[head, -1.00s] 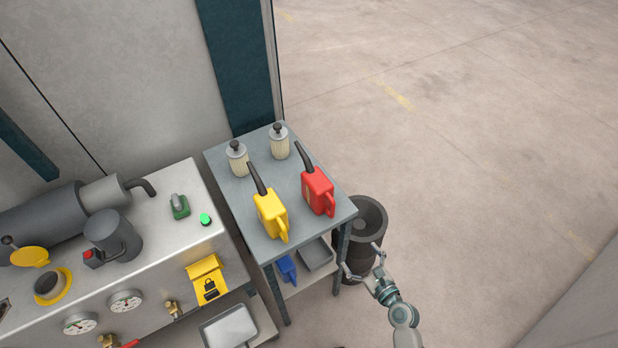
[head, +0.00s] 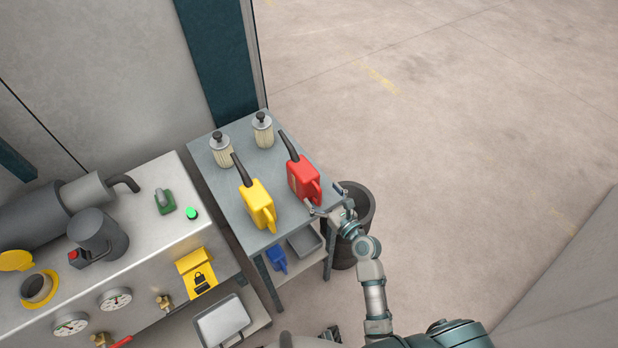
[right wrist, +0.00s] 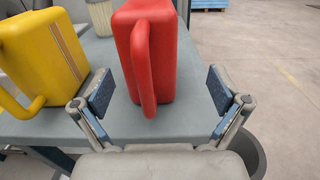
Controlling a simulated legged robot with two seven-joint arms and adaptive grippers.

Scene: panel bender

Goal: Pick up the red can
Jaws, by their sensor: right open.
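The red can (head: 303,180) stands upright on the grey table near its right edge, with a black spout at the far side. Its handle faces my right gripper (head: 332,209). In the right wrist view the red can (right wrist: 155,50) is straight ahead. The open fingers of my right gripper (right wrist: 162,98) are spread to the left and right of the handle, with nothing between them touching it. In the head view a small part of a gripper (head: 330,335), probably my left, shows at the bottom edge; its jaws cannot be made out.
A yellow can (head: 257,205) stands just left of the red can. Two pale filters (head: 221,150) stand at the table's (head: 258,235) far end. A dark bin (head: 362,205) is at its right side. A blue can (head: 277,258) and grey tray (head: 304,240) are on the lower shelf.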

